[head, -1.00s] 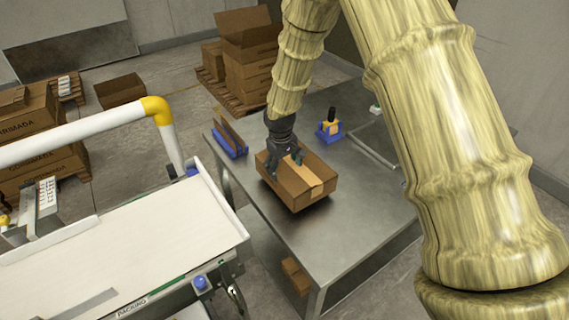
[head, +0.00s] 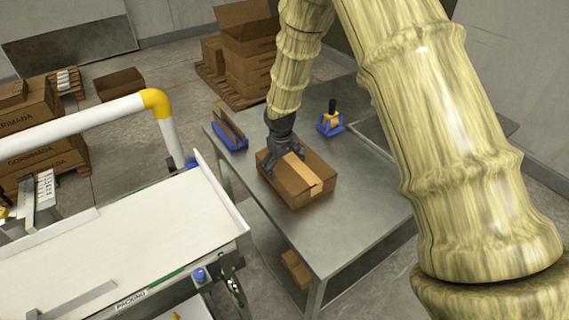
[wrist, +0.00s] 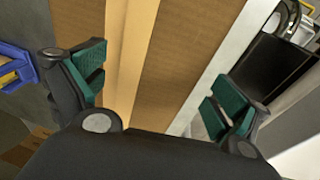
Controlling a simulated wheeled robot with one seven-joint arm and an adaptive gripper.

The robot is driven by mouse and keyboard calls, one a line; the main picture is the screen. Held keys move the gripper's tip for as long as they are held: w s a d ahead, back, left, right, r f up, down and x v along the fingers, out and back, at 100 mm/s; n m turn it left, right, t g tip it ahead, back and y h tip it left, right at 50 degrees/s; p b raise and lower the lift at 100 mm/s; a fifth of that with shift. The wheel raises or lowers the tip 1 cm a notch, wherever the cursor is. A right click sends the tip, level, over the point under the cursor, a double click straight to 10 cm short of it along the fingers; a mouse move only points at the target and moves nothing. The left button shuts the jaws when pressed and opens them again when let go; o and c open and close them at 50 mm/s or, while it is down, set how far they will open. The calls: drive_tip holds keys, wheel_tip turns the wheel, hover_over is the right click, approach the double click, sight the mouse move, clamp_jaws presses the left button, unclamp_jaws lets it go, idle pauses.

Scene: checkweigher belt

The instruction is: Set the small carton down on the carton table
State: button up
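The small carton (head: 312,174) is a brown box with a lighter tape strip along its top. It rests on the grey metal carton table (head: 345,235), near the table's left side. My gripper (head: 282,158) is at the carton's upper left part, pointing down. In the wrist view my gripper (wrist: 160,88) has its green-padded fingers spread wide, with the carton (wrist: 190,55) and its tape between and beyond them. The right finger stands over a grey strip beside the carton. The carton's far left side is partly hidden by my gripper.
A blue holder (head: 230,137) with brown pieces and a blue stand with a dark handle (head: 331,122) are behind the carton. The white conveyor (head: 130,245) is left of the table. Free tabletop lies in front and to the right.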

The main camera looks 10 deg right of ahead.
idle(0.3)
wheel_tip(320, 180, up, 12)
drive_tip(key=s+a, duration=0.1)
drive_tip(key=s, duration=0.1)
drive_tip(key=shift+f, duration=0.15)
idle(0.3)
idle(0.4)
